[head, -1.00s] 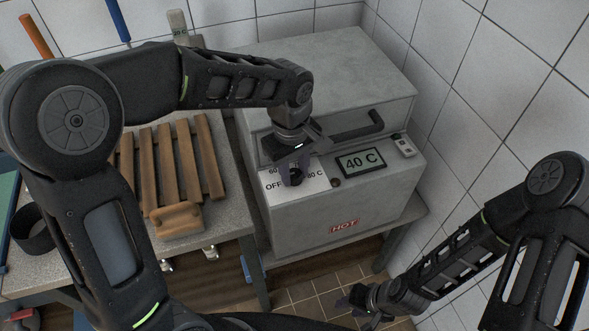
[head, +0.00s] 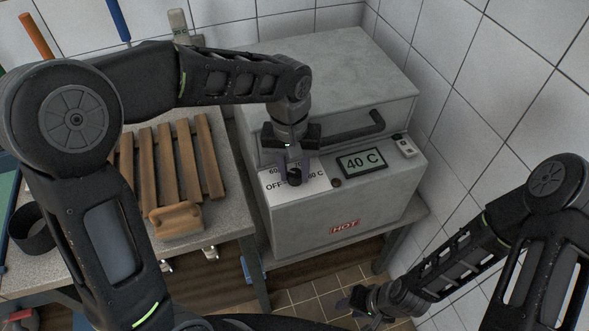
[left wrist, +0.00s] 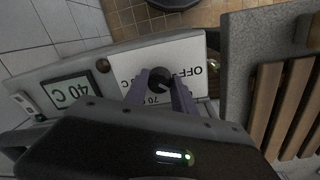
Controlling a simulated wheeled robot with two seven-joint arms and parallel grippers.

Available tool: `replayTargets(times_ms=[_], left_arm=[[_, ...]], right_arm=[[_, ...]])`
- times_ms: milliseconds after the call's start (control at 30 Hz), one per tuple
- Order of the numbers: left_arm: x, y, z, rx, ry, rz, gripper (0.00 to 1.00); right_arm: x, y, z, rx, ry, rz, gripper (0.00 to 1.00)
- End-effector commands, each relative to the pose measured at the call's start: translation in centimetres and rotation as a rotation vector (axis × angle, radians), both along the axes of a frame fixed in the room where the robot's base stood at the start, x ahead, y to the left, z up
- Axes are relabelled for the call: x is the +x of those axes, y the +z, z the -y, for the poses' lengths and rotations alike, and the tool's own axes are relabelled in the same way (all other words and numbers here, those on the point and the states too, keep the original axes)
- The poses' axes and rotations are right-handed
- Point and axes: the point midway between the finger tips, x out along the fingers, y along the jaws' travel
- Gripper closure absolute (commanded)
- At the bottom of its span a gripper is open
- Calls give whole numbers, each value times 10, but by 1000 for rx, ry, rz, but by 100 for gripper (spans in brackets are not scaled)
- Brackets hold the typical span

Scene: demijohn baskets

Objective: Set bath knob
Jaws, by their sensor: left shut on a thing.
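The bath (head: 385,205) is a grey box with a lid and a black handle (head: 362,129). Its front panel has a white dial plate (head: 312,184) marked OFF, 60, 70 and 80 C, partly covered by my gripper. The black knob (head: 294,178) sits on that plate; it also shows in the left wrist view (left wrist: 158,80). My left gripper (head: 293,172) is shut on the knob from above, with a finger on each side. A display (head: 361,162) beside the plate reads 40 C. My right gripper (head: 362,300) hangs low at the front right, apart from the bath; its jaws are unclear.
A worktop (head: 228,217) with a wooden slatted rack (head: 163,160) and a wooden block (head: 176,219) stands left of the bath. A small white switch (head: 404,145) is at the panel's right end. Tiled walls close off the back and right.

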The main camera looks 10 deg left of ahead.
Motion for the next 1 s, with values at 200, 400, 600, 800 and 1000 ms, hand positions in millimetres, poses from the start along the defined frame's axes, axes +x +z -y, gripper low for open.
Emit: replayTargets(times_ms=[200, 400, 600, 800, 1000], left_arm=[[0, 0, 0, -1, -91, 1, 100], [0, 0, 0, -1, -119, 0, 100], [0, 0, 0, -1, -120, 0, 100], [0, 0, 0, -1, -119, 0, 62], [0, 0, 0, 0, -119, 0, 60]], right_arm=[[0, 0, 0, 0, 0, 0, 64], [0, 0, 0, 0, 0, 0, 64], [0, 0, 0, 0, 0, 0, 64], [0, 0, 0, 0, 0, 0, 64], [0, 0, 0, 0, 0, 0, 64]])
